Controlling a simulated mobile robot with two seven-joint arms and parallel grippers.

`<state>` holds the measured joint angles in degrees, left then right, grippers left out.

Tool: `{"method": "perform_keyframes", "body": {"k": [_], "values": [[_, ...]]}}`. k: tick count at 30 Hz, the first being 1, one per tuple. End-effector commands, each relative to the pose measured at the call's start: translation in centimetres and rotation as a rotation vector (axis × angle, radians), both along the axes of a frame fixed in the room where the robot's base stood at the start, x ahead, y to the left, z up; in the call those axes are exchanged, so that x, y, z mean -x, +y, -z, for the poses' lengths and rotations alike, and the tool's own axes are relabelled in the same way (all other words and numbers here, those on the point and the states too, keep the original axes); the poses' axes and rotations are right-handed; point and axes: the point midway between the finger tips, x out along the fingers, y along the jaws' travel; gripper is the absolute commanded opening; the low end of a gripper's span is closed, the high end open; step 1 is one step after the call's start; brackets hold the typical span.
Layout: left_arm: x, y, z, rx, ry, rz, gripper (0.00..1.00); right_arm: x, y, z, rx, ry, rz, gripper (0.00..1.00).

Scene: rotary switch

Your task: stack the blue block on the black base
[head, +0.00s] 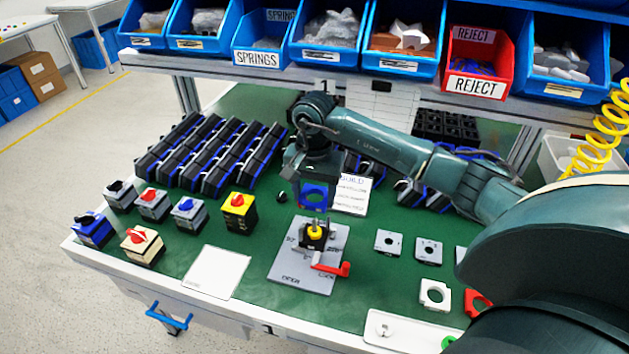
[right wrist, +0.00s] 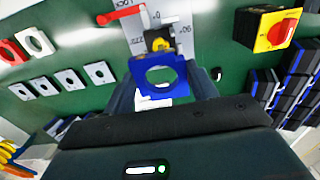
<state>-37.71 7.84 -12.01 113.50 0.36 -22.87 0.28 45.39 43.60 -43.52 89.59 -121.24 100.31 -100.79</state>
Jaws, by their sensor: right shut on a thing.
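The blue block (head: 304,188) is a square piece with a round hole. The block also shows in the right wrist view (right wrist: 181,73), hanging between the fingers (right wrist: 160,85). The black base stands on a grey plate (head: 292,268) with printed marks, and a yellow piece (head: 315,232) sits in its middle. A red-handled lever (head: 331,268) lies at the base's front. Block and base look apart. My left gripper is not in view.
Several finished switches, one yellow with a red knob (head: 239,212), stand to the left. Grey square plates (head: 389,243) and a white ring plate (head: 435,294) lie to the right. Rows of black and blue parts (head: 210,155) stand behind. Bins (head: 262,40) line the shelf above.

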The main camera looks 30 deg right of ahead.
Motion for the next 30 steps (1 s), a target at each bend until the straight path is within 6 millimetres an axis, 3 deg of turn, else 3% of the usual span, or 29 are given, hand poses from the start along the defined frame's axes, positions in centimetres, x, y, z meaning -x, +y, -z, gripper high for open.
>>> {"method": "perform_keyframes", "body": {"k": [14, 30], "values": [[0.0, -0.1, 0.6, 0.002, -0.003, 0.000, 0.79, 0.0, -0.1, 0.4, 0.002, 0.001, 0.008, 0.35], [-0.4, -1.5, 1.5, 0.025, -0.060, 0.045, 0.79, 0.0, -0.1, 4.6, 0.001, 0.001, 0.009, 0.35]]}}
